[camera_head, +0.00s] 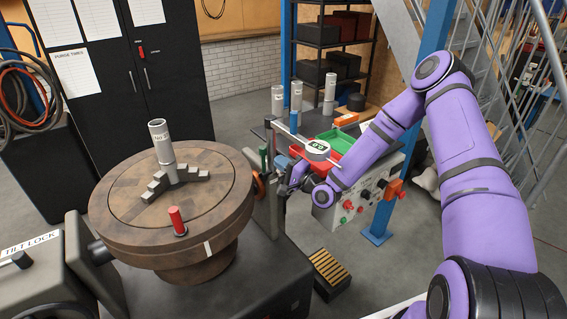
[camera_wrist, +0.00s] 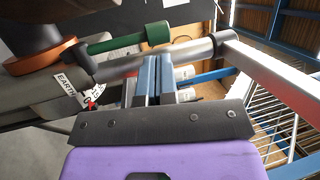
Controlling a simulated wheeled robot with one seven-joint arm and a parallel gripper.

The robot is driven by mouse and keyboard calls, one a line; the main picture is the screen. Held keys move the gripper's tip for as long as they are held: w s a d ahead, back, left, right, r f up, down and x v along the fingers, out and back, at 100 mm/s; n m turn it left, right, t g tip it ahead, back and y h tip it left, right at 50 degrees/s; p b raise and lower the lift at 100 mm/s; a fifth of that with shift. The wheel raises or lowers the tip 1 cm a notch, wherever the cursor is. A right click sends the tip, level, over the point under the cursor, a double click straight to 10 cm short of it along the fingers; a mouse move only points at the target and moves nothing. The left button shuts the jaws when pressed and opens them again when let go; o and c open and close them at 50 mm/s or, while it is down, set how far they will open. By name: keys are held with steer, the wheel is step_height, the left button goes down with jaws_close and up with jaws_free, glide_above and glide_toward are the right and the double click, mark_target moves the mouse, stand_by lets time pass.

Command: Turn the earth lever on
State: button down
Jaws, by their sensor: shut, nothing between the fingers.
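The earth lever (camera_wrist: 128,42) has a green grip and a dark pivot arm. In the wrist view it lies across the upper left, beside the white EARTH label (camera_wrist: 66,86). In the head view its green grip (camera_head: 263,159) stands upright at the turntable's right edge. My gripper (camera_wrist: 156,62) is shut and empty. Its two blue-grey fingers lie side by side, with their tips near the grey bar, just below the green grip in the picture. I see a gap to the grip but cannot judge depth.
An orange ring (camera_wrist: 38,56) sits left of the lever. A grey bar (camera_wrist: 195,50) crosses beside the fingers. A control panel (camera_head: 345,215) with knobs and a bench with a green tray (camera_head: 335,140) stand to the right.

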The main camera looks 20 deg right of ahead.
steer(key=r+v, duration=0.2)
steer(key=v, duration=0.7)
steer(key=shift+s+d, duration=0.25)
steer(key=shift+s, duration=0.2)
steer(key=shift+d+f, duration=0.1)
